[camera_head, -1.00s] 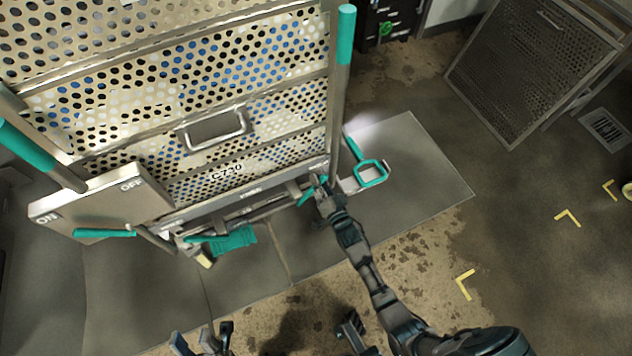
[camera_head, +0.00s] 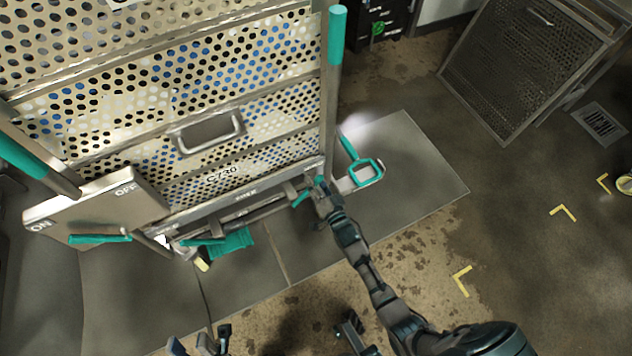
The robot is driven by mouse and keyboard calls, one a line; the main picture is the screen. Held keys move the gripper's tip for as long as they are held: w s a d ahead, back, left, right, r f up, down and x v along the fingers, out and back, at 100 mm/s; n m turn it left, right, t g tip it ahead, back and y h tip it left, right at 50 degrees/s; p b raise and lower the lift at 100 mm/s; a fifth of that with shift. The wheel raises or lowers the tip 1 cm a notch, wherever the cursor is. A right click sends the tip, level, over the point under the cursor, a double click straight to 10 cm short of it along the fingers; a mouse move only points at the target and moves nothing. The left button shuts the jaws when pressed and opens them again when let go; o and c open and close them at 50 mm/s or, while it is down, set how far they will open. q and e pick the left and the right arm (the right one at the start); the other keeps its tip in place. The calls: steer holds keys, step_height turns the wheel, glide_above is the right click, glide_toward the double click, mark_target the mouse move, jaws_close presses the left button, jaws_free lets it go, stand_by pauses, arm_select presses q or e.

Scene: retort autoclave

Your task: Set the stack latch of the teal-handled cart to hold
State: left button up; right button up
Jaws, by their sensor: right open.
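The teal-handled cart (camera_head: 205,108) is a perforated metal stack at left, marked C730, with teal grips on its posts. Along its lower front bar are small printed words too blurred to read. A small teal lever (camera_head: 301,198) shows at the right end of that bar. My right gripper (camera_head: 317,187) is open at this lever; its fingers partly hide the spot, and I cannot tell whether they touch the lever. Another teal piece (camera_head: 203,242) is at the bar's left end. My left gripper (camera_head: 200,344) shows only partly at the bottom edge; its opening is unclear.
A tilted ON/OFF plate (camera_head: 98,207) with a teal bar is at the cart's left front. A teal loop pedal (camera_head: 365,172) stands right of the lever. Another perforated cart (camera_head: 530,70) is at the upper right.

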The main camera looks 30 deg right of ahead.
steer(key=s, duration=1.2)
steer(key=shift+f, duration=0.1)
